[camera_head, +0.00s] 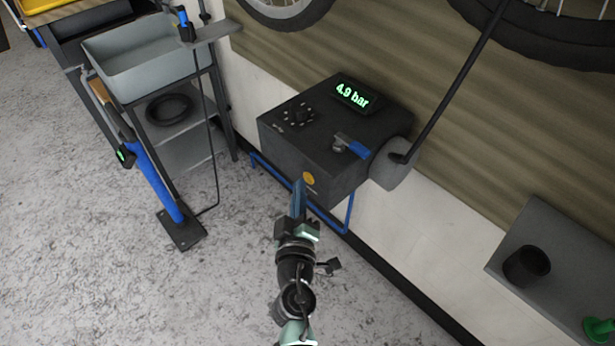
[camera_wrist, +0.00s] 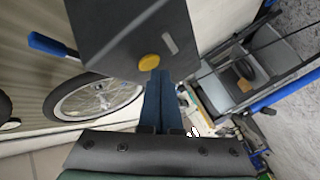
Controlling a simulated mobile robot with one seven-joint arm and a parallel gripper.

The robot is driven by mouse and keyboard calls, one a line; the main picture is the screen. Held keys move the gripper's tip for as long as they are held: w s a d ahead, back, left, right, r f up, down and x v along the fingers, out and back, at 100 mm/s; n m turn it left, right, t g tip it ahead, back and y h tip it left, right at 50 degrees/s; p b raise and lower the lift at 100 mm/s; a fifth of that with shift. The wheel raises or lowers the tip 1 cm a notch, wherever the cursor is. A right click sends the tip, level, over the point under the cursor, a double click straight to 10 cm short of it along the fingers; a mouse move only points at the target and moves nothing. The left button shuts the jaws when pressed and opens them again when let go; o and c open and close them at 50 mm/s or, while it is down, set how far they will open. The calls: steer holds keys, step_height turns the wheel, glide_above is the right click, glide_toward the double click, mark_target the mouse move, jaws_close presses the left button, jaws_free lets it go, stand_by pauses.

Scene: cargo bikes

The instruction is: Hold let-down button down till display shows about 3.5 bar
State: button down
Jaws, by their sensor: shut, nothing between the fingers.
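A dark grey inflator box (camera_head: 330,130) is mounted on the wall. Its display (camera_head: 353,95) on the top face reads 4.9 bar in green. A round yellow-orange button (camera_head: 308,178) sits on the box's front face; it also shows in the wrist view (camera_wrist: 149,62). My gripper (camera_head: 299,184) is shut and empty, its blue fingers pointing at the box. In the wrist view the fingertips (camera_wrist: 160,76) are just below the button in the picture. I cannot tell whether they touch it.
A blue-handled lever (camera_head: 350,145) and a dial (camera_head: 298,112) are on the box's top. A blue pipe (camera_head: 330,217) runs below it. A grey basin stand (camera_head: 150,60) and blue floor pump (camera_head: 155,180) stand left. A shelf with a black cup (camera_head: 527,265) is at right.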

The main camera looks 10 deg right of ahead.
steer(key=shift+w+d, duration=0.3)
steer(key=shift+d, duration=0.2)
stand_by(1.9)
stand_by(3.4)
steer(key=shift+s+a, duration=0.55)
steer(key=shift+a, duration=0.25)
steer(key=shift+s+a+b, duration=0.6)
steer(key=shift+s+a, duration=0.15)
steer(key=shift+a, duration=0.3)
steer(key=shift+s+a+b, duration=0.6)
steer(key=shift+s+a, duration=0.1)
steer(key=shift+a, duration=0.3)
